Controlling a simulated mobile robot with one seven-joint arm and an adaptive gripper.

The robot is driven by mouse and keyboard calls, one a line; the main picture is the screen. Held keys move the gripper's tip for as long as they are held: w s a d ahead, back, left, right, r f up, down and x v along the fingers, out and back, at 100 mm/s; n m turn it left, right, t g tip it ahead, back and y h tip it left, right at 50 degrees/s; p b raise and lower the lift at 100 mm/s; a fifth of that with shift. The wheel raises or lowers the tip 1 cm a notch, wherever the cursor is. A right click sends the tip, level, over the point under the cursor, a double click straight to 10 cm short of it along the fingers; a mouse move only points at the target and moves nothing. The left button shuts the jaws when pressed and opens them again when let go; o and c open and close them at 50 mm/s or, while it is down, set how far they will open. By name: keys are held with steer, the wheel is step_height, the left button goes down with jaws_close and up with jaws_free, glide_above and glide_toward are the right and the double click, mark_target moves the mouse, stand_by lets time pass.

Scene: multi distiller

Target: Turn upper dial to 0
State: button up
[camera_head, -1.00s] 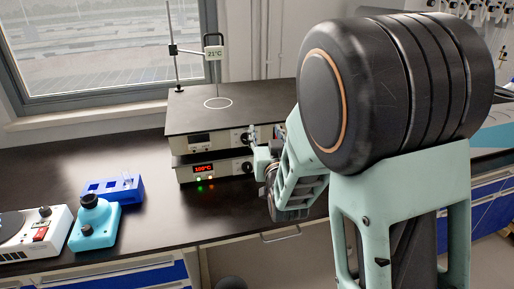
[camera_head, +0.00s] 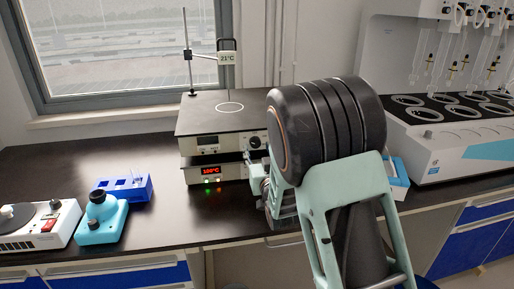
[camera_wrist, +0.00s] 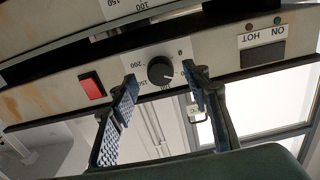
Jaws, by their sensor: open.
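Two stacked white hotplate units stand on the black bench in the head view. The upper unit (camera_head: 219,142) carries a dark dial (camera_head: 255,142) at its right front. The wrist view, which appears upside down, shows a round black dial (camera_wrist: 160,70) on a plate with numbers around it. It looks like the upper unit's dial; I cannot read its setting surely. My gripper (camera_wrist: 159,74) is open, one finger on each side of this dial; contact is unclear. In the head view my arm hides most of the gripper.
The lower unit (camera_head: 211,171) has a red display. A red switch (camera_wrist: 91,85) lies beside the dial. A stand rod (camera_head: 188,60) and a 21°C display (camera_head: 228,57) rise behind. A blue rack (camera_head: 124,187) and a turquoise device (camera_head: 102,217) stand left; a distiller (camera_head: 440,140) stands right.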

steer(key=shift+x, duration=0.95)
steer(key=c, duration=1.2)
steer(key=shift+o, duration=0.2)
